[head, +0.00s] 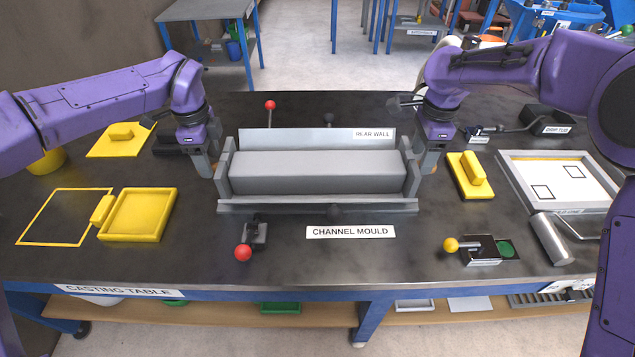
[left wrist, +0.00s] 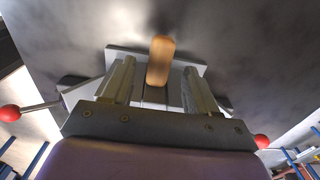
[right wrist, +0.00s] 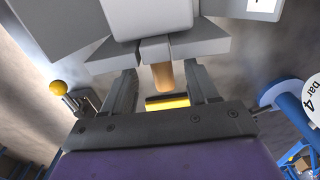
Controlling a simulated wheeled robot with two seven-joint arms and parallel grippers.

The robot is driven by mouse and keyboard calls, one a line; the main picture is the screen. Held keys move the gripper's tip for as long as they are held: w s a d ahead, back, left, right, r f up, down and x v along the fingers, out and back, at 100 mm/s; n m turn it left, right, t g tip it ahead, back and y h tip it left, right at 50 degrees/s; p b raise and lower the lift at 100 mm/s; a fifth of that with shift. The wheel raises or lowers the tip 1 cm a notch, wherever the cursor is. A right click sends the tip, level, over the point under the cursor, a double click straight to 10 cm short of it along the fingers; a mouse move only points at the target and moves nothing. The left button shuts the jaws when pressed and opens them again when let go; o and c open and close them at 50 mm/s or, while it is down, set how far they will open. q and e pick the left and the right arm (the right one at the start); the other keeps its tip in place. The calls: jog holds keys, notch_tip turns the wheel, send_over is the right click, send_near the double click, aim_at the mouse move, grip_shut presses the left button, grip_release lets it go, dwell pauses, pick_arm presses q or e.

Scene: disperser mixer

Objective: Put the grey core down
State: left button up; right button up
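The grey core (head: 315,172) is a long block lying level in the channel mould (head: 318,206), between its end plates and in front of the rear wall (head: 317,138). How its underside rests is hidden. My left gripper (head: 208,168) is at the mould's left end. In the left wrist view its fingers stand apart on either side of a wooden handle (left wrist: 160,62), with gaps. My right gripper (head: 430,162) is at the right end. In the right wrist view its open fingers stand on either side of another wooden handle (right wrist: 163,76), also with gaps.
A yellow tray (head: 138,215) and yellow frame (head: 62,217) lie left of the mould. A yellow block with a handle (head: 471,176) lies close right of it. Red-knobbed levers (head: 243,253) stand before and behind the mould. A grey framed tray (head: 558,184) is far right.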

pick_arm(q)
jog(key=shift+s+r, duration=0.1)
jog(key=shift+r, duration=0.2)
pick_arm(e)
jog(key=shift+r, duration=0.2)
pick_arm(q)
notch_tip(320, 180, up, 12)
jog(key=shift+f, duration=0.25)
pick_arm(e)
notch_tip(320, 180, up, 12)
jog(key=shift+f, duration=0.15)
